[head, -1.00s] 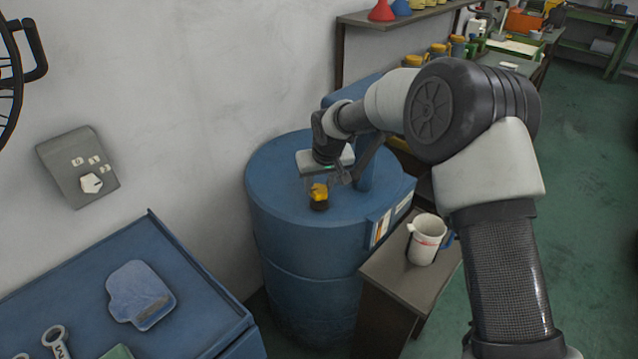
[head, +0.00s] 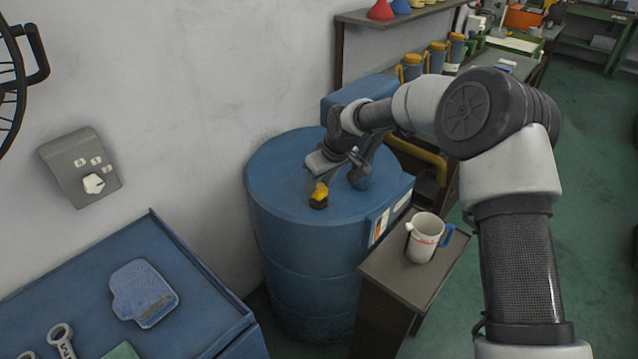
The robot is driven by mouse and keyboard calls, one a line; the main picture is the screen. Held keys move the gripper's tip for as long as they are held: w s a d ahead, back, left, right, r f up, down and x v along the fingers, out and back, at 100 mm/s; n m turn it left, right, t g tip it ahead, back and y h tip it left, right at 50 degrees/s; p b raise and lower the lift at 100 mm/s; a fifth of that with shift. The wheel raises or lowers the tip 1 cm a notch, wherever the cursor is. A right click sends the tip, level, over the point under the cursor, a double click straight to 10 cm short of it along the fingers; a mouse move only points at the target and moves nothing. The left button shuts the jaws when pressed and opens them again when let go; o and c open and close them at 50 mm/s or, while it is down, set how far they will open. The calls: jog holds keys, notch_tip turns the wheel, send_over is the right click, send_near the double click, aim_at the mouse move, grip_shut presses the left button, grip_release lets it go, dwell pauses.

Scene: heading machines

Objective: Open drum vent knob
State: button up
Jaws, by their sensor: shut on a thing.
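A blue drum (head: 275,175) stands against the wall in the middle of the head view. The yellow vent knob (head: 320,191) sits on a dark base on the drum's top, near its front right part. My gripper (head: 319,181) comes down from the upper right, tilted, and is shut on the vent knob. The fingers are small and partly hidden, and the knob's upper part is covered by the gripper.
A white measuring jug (head: 423,240) with a blue handle stands on a small side table (head: 385,270) right of the drum. A blue bench (head: 200,300) with wrenches is at lower left. A grey wall box (head: 80,175) hangs at left. A shelf (head: 400,17) is above.

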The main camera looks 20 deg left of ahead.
jog(key=o, duration=1.1)
